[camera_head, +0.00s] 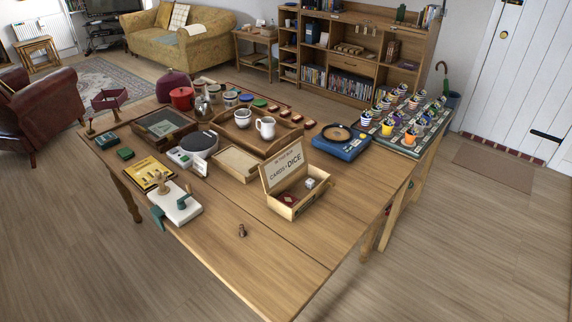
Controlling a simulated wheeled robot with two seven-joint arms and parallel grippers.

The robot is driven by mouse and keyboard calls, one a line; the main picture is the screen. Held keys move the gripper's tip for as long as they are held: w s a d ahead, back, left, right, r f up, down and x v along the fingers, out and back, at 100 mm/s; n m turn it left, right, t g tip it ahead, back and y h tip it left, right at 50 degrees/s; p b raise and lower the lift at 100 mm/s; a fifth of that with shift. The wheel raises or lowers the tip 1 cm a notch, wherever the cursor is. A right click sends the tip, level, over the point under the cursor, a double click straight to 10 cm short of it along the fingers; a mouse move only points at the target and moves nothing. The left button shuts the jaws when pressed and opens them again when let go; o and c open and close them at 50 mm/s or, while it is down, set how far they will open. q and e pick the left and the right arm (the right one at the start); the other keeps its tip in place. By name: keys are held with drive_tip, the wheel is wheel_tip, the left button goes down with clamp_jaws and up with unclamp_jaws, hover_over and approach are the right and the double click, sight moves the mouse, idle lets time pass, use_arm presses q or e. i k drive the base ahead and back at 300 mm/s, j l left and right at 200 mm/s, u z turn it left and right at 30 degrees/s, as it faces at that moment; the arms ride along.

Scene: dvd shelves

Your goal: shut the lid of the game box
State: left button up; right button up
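The game box (290,210) is a small light wooden box on the table, right of the middle. Its lid (272,180) stands open and upright along the far side, with lettering that reads "CARDS & DICE" on its inner face. A white die (310,183) and a dark red item, perhaps a card pack (287,198), show inside the box. Neither of my grippers is in the head view, and nothing touches the lid.
A shallow wooden tray (220,169) lies left of the box, and a blue record-player-like case (352,149) stands behind it to the right. A small brown piece (242,230) stands in front. The table's near right part (300,255) is clear.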

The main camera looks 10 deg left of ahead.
sight(275, 169)
drive_tip(key=j+z, duration=0.3)
drive_tip(key=j, duration=0.35)
drive_tip(key=k+j+z, duration=0.25)
drive_tip(key=j, duration=0.4)
drive_tip(key=j+z, duration=0.35)
drive_tip(key=j, duration=0.7)
drive_tip(key=j+z, duration=0.4)
drive_tip(key=j, duration=0.7)
drive_tip(key=j+z, duration=0.3)
drive_tip(key=j, duration=0.6)
drive_tip(key=j+z, duration=0.3)
drive_tip(key=j, duration=0.65)
drive_tip(key=i+j, duration=0.1)
drive_tip(key=j, duration=0.25)
drive_tip(key=k+u, duration=0.2)
drive_tip(key=k, duration=0.2)
drive_tip(key=i+j, duration=0.2)
drive_tip(key=i, duration=0.3)
